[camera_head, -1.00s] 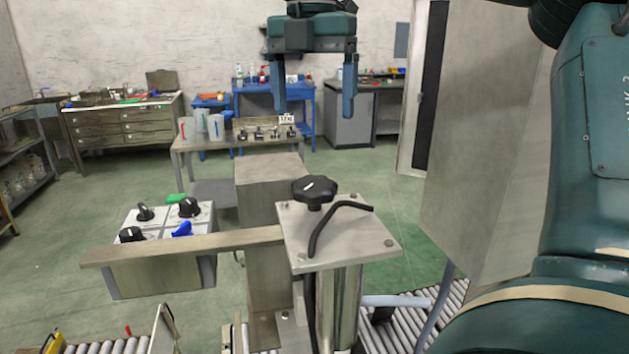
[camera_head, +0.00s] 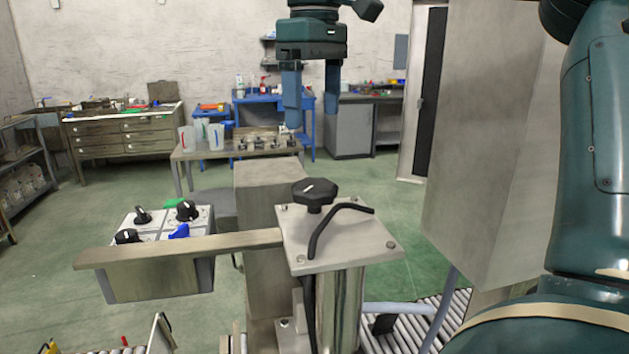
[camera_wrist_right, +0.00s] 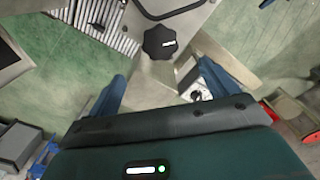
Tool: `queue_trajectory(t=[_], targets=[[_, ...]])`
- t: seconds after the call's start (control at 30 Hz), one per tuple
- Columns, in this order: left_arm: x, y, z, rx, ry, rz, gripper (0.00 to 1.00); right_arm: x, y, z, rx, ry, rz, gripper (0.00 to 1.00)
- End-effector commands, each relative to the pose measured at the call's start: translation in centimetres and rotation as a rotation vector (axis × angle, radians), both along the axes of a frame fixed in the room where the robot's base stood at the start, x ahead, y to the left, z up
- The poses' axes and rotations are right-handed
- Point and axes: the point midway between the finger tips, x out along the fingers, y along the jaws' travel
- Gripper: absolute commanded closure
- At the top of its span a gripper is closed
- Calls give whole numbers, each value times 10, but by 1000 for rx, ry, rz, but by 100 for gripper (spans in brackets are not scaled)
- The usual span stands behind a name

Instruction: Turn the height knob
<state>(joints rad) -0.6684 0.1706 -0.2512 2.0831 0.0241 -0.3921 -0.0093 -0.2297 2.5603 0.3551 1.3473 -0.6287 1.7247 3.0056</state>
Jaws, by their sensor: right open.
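The height knob is a black lobed knob (camera_head: 314,193) with a white mark. It stands on top of a metal plate (camera_head: 360,240) on a post, and also shows in the right wrist view (camera_wrist_right: 160,43). My right gripper (camera_head: 311,138) hangs above and beyond the knob in the head view, its blue fingers apart with nothing between them. In the right wrist view the knob lies past the fingertips, between their lines, and nothing touches it. My left gripper is not in view.
A bent black rod (camera_head: 330,222) rises beside the knob on the plate. A flat bar (camera_head: 180,247) runs left from the plate past a control box (camera_head: 150,280) with several knobs. A large grey cabinet (camera_head: 485,130) stands at the right. The air above the knob is clear.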

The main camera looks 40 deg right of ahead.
Motion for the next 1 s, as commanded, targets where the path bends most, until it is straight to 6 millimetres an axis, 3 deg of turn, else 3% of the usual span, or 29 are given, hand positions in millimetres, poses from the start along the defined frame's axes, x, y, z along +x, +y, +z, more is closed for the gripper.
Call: queue_trajectory(t=[0.3, 0.5, 0.7, 1.0], targets=[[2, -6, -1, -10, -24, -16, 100, -1, 0, -67, 1, 4, 3, 14], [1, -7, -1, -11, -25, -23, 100, -1, 0, -100, 1, 3, 4, 14], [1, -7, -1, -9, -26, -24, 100, 0, 0, -116, 1, 1, 3, 14], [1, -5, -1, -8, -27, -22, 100, 0, 0, -118, 1, 0, 3, 14]])
